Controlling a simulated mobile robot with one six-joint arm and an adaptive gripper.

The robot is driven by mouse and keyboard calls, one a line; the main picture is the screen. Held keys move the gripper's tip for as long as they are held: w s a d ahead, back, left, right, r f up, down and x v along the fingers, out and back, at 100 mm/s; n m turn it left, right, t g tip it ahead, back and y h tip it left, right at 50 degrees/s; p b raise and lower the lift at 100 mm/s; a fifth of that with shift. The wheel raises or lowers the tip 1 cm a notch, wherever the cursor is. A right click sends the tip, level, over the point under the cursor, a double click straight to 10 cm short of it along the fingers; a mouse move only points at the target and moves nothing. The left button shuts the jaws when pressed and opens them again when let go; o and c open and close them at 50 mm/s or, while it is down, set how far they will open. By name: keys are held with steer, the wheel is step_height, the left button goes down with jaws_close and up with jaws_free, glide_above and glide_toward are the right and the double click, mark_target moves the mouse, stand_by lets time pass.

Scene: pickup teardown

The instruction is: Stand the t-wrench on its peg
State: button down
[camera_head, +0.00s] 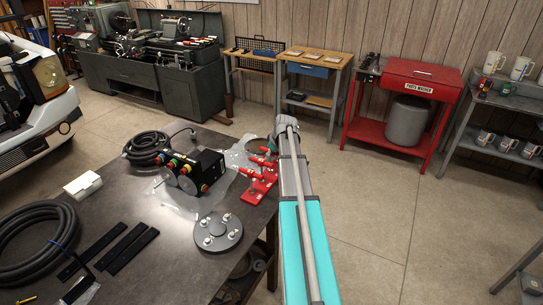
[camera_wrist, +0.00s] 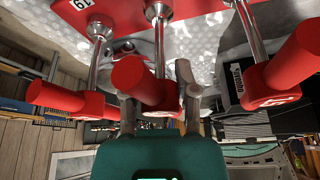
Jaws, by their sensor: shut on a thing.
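My gripper (camera_wrist: 160,98) is shut on the red handle of the middle t-wrench (camera_wrist: 138,78) in the wrist view. That wrench's bright metal shaft runs up toward the red stand (camera_wrist: 120,12), which bears the number 19. Two other red-handled t-wrenches flank it, one at left (camera_wrist: 70,98) and one at right (camera_wrist: 285,85). I cannot tell whether the held wrench is seated on a peg. In the head view the red stand (camera_head: 258,192) is on the dark table beside my arm. My arm hides most of the gripper there.
Left of the stand is a black box with coloured plugs (camera_head: 195,172) on clear plastic. A round metal flange (camera_head: 217,232), hose coils (camera_head: 40,225), black bars (camera_head: 125,245) and a white box (camera_head: 83,185) share the table (camera_head: 150,250).

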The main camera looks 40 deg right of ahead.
steer(key=shift+c, duration=1.5)
jaws_free()
steer(key=shift+r+p, duration=3.5)
steer(key=shift+p, duration=0.05)
steer(key=shift+g, duration=0.6)
steer(key=a, duration=1)
steer(key=s+a, duration=0.1)
steer(key=a, duration=0.4)
steer(key=shift+a+f, duration=0.2)
steer(key=shift+f, duration=0.1)
steer(key=s+a+g, duration=0.1)
steer(key=s+a, duration=0.3)
steer(key=a, duration=0.5)
steer(key=s+a+m+g, duration=0.1)
steer(key=s+a, duration=0.4)
steer(key=a, duration=0.4)
steer(key=s+a, duration=0.4)
steer(key=a, duration=0.6)
step_height(320, 180, down, 6)
steer(key=s+g+b, duration=0.1)
steer(key=s+b, duration=0.2)
steer(key=b, duration=0.2)
steer(key=shift+h, duration=0.3)
